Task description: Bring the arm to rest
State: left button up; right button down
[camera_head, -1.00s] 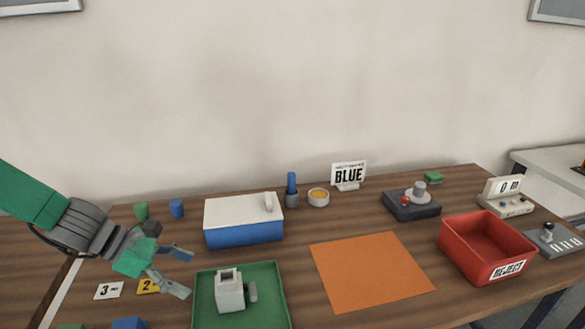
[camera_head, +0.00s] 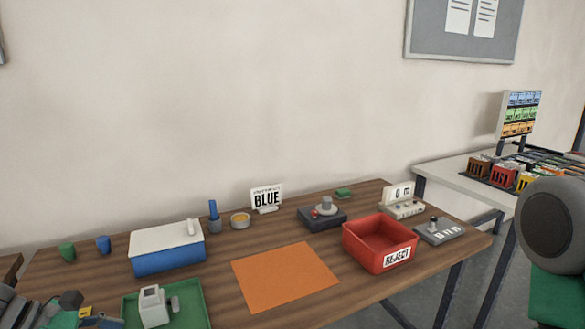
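My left gripper (camera_head: 72,308) is at the bottom left corner, partly cut off by the frame edge. Its dark and green parts show, but I cannot make out how far apart its fingers are. It is left of the green tray (camera_head: 198,306), which holds a small white and grey device (camera_head: 153,306). My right arm shows only as a large grey joint and a green link at the right edge; its gripper is out of view.
A white-lidded blue box (camera_head: 168,262), an orange mat (camera_head: 284,276), a dark device (camera_head: 322,218) and a red REJECT bin (camera_head: 370,256) stand on the wooden table (camera_head: 222,272). A second table (camera_head: 446,176) with colored bins is at right.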

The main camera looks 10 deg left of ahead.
pick_arm(q)
jog(key=s+d+f+m+g+y, duration=0.3)
jog(key=s+f+m+y, duration=0.1)
jog(key=s+f+m, duration=0.65)
jog(key=s+d+f+m+g+y, duration=0.2)
jog(key=s+d+f+m+y, duration=0.15)
jog(key=s+f+m, duration=0.65)
notch_tip(320, 180, down, 6)
jog(key=w+d+m+b, duration=0.1)
jog(key=m+b, duration=0.3)
jog(key=b, duration=0.3)
jog(key=shift+d+m+t+b, duration=0.25)
jog(key=shift+m+t+b, duration=0.1)
jog(key=shift+t+b, duration=0.05)
pick_arm(e)
notch_tip(320, 180, down, 8)
jog(key=shift+r, duration=0.2)
pick_arm(q)
jog(key=shift+r, duration=0.1)
pick_arm(e)
jog(key=shift+a, duration=0.1)
